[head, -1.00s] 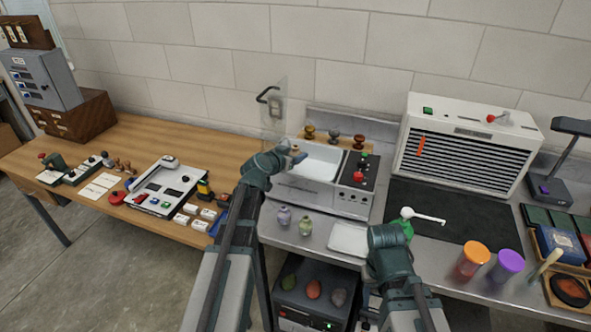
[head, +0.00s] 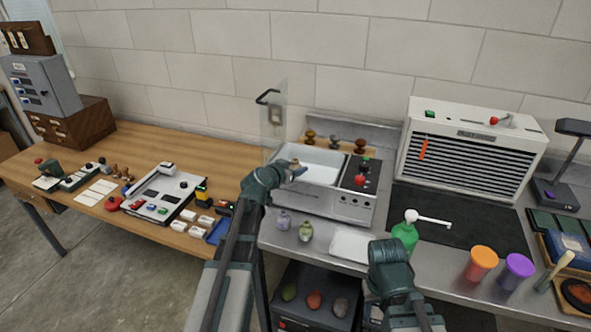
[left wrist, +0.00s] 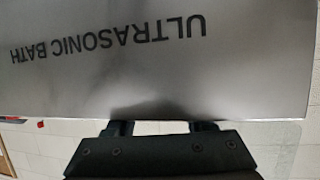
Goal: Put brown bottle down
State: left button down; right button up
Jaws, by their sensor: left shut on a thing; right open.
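My left gripper (head: 299,171) reaches over the front wall of the ultrasonic bath (head: 315,198), at the left end of its white basin. It is shut on the brown bottle (head: 295,162), of which only a small brownish tip shows in the head view. In the left wrist view the steel front panel (left wrist: 160,60) of the bath hides the fingers' ends and the bottle. I cannot tell whether the bottle touches the basin. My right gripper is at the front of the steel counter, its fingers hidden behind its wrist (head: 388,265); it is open.
A lilac bottle (head: 283,220) and an olive bottle (head: 306,231) stand before the bath, left of a white tray (head: 350,243). A green pump bottle (head: 405,232) stands close to my right wrist. Stamps (head: 335,142) line the back; a clear upright panel (head: 273,112) stands behind left.

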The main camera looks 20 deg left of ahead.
pick_arm(q)
jog(key=shift+s+d+f, duration=0.1)
jog(key=shift+s+f, duration=0.1)
jog(key=shift+f, duration=0.25)
jog(key=shift+c, duration=1.6)
grip_release()
jog(key=shift+s, duration=0.1)
jog(key=shift+o, duration=0.2)
jog(key=shift+b, duration=0.3)
jog(key=shift+s+d, duration=0.1)
jog(key=shift+r+p, duration=0.35)
jog(key=shift+p, duration=0.15)
jog(key=p+v, duration=0.5)
jog(key=v, duration=0.6)
jog(key=shift+a+r, duration=0.35)
jog(key=shift+r, duration=0.15)
